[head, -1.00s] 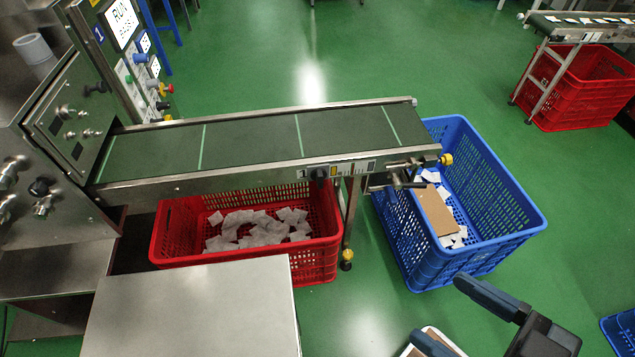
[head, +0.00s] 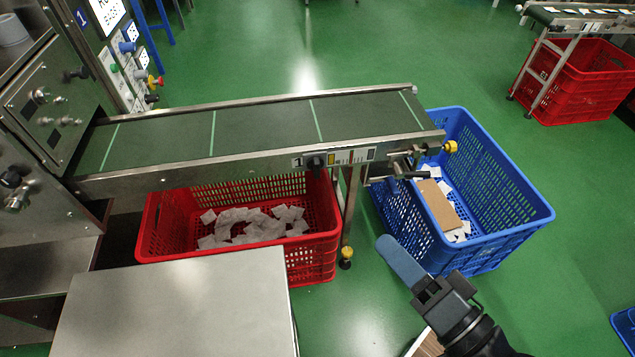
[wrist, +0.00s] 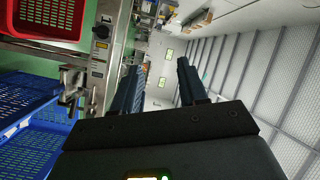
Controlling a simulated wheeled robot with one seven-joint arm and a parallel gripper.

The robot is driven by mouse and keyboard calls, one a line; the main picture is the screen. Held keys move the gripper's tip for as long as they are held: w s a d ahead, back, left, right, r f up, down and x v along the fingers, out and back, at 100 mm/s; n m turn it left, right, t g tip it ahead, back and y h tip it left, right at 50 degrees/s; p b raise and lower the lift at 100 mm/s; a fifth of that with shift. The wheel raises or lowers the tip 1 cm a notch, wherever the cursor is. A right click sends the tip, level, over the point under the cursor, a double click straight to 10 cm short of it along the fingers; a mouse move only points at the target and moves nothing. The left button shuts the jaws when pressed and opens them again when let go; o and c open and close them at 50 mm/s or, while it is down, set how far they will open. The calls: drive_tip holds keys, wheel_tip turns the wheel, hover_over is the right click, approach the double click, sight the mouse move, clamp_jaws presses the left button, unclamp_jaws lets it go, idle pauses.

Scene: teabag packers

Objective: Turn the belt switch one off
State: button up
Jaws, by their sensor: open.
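Belt switch one is a small black knob (head: 316,162) beside a "1" label on the near side rail of the conveyor (head: 225,165), above the red crate. It also shows in the wrist view as a black knob (wrist: 101,31) at the upper left. The dark green belt (head: 260,125) carries light cross stripes and no packets. My gripper (head: 402,265) is below and right of the switch in the head view, its blue-grey finger pointing up and left. In the wrist view its two fingers (wrist: 160,66) are apart and empty. It is clear of the switch.
A red crate (head: 318,254) with white packets stands under the belt. A blue crate (head: 505,233) with packets and a brown board stands at the belt's end. A steel table (head: 180,305) is in front. A control panel with buttons (head: 135,60) stands at the left.

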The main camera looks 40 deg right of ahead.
drive_tip(key=w+d+f+m+h+b, duration=0.3)
drive_tip(key=w+f+m, duration=0.25)
drive_tip(key=m, duration=0.25)
drive_tip(key=w+d+f+m+h+b, duration=0.25)
drive_tip(key=w+f+m, duration=0.25)
drive_tip(key=w+m, duration=0.25)
drive_tip(key=m+g+h+b, duration=0.1)
drive_tip(key=m+g+b, duration=0.3)
drive_tip(key=m, duration=0.9)
approach(317, 171)
drive_tip(key=w+d+t, duration=0.1)
drive_tip(key=shift+f+b+x, duration=0.2)
drive_tip(key=shift+b+x, duration=0.05)
drive_tip(key=shift+x, duration=1.75)
drive_tip(key=shift+f+b+x, duration=0.2)
drive_tip(key=shift+x, duration=1.8)
clamp_jaws()
